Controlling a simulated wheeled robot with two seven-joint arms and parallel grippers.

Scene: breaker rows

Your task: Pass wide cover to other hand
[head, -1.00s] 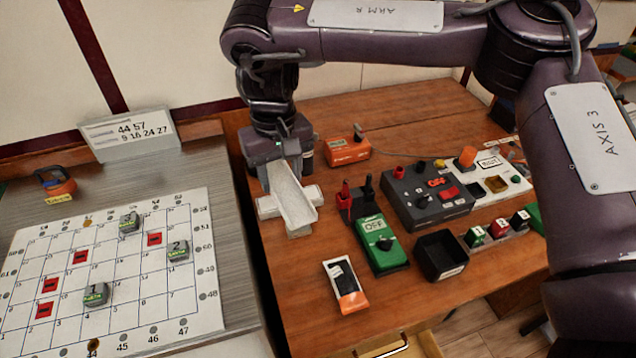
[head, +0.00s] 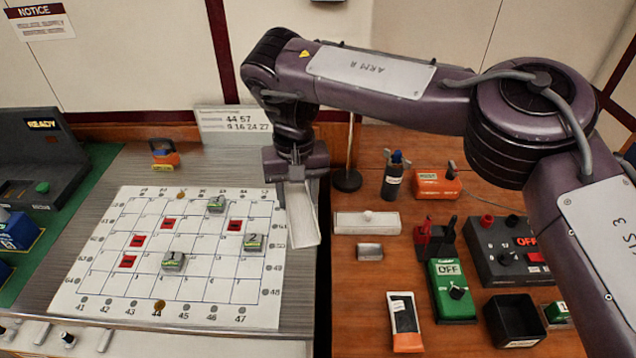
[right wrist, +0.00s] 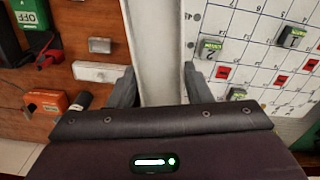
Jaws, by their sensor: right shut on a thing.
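The wide cover (head: 301,215) is a long pale grey-white channel piece. My right gripper (head: 297,178) is shut on one end of it and holds it hanging down, over the gap between the grid board and the wooden table. In the right wrist view the wide cover (right wrist: 160,50) runs away between the two fingers (right wrist: 160,88). My left gripper is not in any view.
The white grid board (head: 190,255) with several numbered blocks lies left. On the wooden table are a white bar (head: 367,223), a small grey piece (head: 369,252), a green meter (head: 452,290) and a black bin (head: 515,320). A control console (head: 40,160) stands far left.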

